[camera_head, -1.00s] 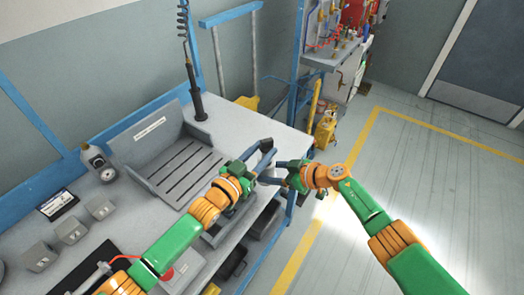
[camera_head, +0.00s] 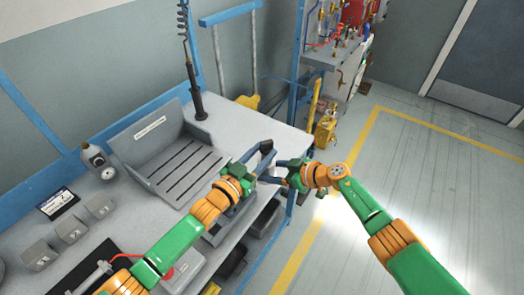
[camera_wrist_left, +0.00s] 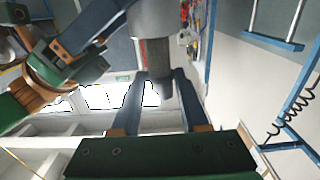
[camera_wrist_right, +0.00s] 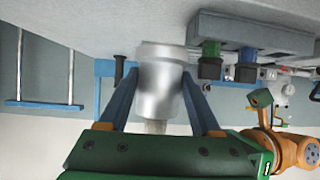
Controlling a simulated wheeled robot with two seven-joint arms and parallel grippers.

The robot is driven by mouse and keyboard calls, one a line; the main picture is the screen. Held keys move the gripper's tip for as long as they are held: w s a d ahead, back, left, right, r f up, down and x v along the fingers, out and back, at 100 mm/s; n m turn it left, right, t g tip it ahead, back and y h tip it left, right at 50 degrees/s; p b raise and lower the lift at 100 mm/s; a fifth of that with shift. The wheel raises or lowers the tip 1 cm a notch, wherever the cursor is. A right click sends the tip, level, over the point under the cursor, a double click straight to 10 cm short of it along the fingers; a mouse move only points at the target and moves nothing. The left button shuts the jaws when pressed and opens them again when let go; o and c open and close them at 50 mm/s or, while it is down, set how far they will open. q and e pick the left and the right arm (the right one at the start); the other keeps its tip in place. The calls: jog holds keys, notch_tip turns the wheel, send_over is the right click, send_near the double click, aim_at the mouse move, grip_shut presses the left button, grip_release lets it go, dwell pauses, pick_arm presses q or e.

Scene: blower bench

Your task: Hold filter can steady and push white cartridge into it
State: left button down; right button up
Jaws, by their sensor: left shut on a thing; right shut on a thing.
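My left gripper (camera_head: 264,158) and right gripper (camera_head: 284,172) meet close together over the right end of the bench in the head view. In the left wrist view, the left gripper (camera_wrist_left: 160,80) is shut on the white cartridge (camera_wrist_left: 154,58), whose body has a darker textured band. Its far end meets the wider grey filter can (camera_wrist_left: 152,18); how deep it sits inside is unclear. In the right wrist view, the right gripper (camera_wrist_right: 157,82) is shut on the smooth metallic can (camera_wrist_right: 160,92). A textured part of the cartridge (camera_wrist_right: 155,127) shows beyond its lower end.
A grey slotted tray (camera_head: 150,130) stands on the bench (camera_head: 235,128). A blue post (camera_head: 297,60) rises at the bench's far corner. Open floor lies right.

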pick_arm(q)
jog(key=shift+f, duration=1.7)
jog(key=shift+c, duration=1.7)
grip_release()
jog(key=shift+s, duration=0.1)
jog(key=shift+s+f, duration=0.1)
jog(key=v, duration=0.7)
jog(key=shift+a, duration=0.2)
